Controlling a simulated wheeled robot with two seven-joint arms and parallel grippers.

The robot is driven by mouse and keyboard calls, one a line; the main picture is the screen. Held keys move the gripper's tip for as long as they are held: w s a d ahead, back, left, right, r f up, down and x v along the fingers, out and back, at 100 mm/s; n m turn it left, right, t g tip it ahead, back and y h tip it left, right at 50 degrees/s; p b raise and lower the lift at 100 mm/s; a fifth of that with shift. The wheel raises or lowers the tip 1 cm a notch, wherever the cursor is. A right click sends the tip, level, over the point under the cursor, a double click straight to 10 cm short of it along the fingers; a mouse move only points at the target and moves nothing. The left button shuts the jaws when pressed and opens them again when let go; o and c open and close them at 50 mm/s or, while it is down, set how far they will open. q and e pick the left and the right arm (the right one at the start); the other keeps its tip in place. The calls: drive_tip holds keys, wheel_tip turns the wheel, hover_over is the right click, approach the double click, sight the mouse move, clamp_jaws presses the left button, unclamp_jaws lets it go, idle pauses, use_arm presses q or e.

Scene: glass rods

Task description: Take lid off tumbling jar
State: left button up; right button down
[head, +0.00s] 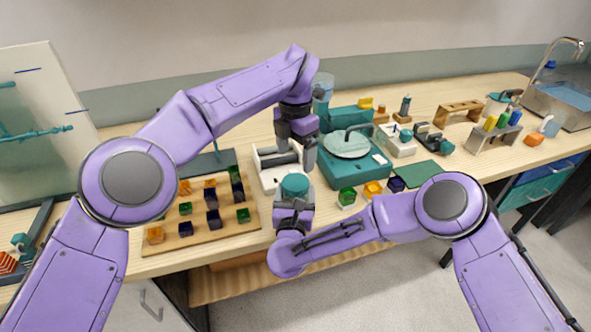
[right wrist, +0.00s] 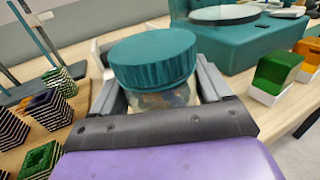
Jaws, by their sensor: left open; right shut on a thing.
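The tumbling jar has a ribbed teal lid (head: 294,185), which also shows large in the right wrist view (right wrist: 153,60). Its clear body (right wrist: 165,97) holds small coloured pieces. My right gripper (head: 293,207) is shut on the jar body below the lid, with one finger on each side. The lid sits on top of the jar. My left gripper (head: 296,163) is open, pointing down just above and behind the lid in the head view, with nothing seen between its fingers.
A white roller base (head: 268,178) stands behind the jar. A teal machine with a round plate (head: 347,143) is to its right. A wooden board (head: 204,222) with coloured cubes lies left. Cubes on small white stands (head: 347,198) sit at the right front. The table's front edge is close.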

sight(296, 182)
use_arm(q)
drive_tip(key=m, duration=1.3)
drive_tip(key=shift+m, duration=0.3)
wheel_tip(296, 182, down, 8)
drive_tip(key=shift+f, duration=0.1)
